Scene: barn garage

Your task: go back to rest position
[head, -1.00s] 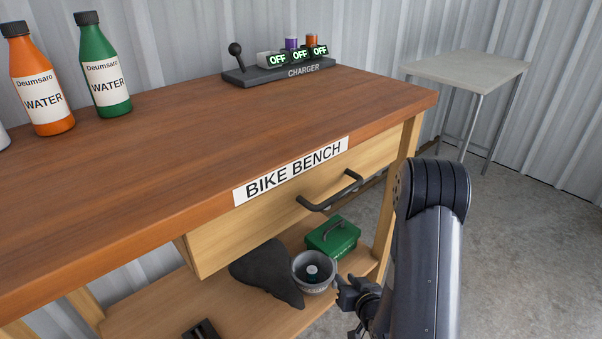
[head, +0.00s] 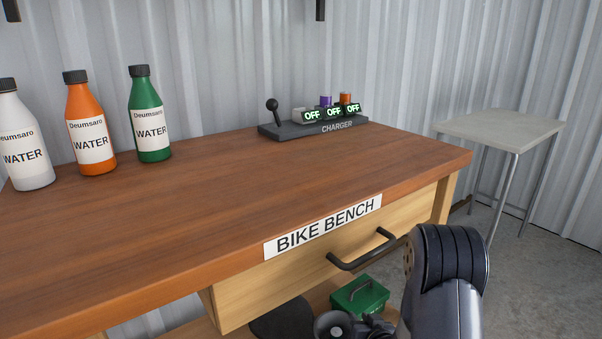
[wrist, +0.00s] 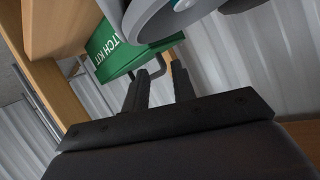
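My gripper (wrist: 160,80) shows in the wrist view with its two dark fingers apart. Nothing is visible between them; wall shows in the gap. In the head view my arm is at the lower right in front of the bench, and the gripper end is low by the lower shelf, mostly cut off by the frame. A grey round, bowl-like item (head: 335,324) sits beside it, and its rim (wrist: 160,14) is close above the fingers in the wrist view. A green patch kit box (head: 360,297) is just behind; it also shows in the wrist view (wrist: 112,48).
The wooden bike bench (head: 190,213) has a closed-looking drawer with a dark handle (head: 362,250). White (head: 25,150), orange (head: 90,140) and green (head: 150,130) bottles and a charger (head: 315,128) stand on top. A small grey table (head: 500,128) stands right; floor there is clear.

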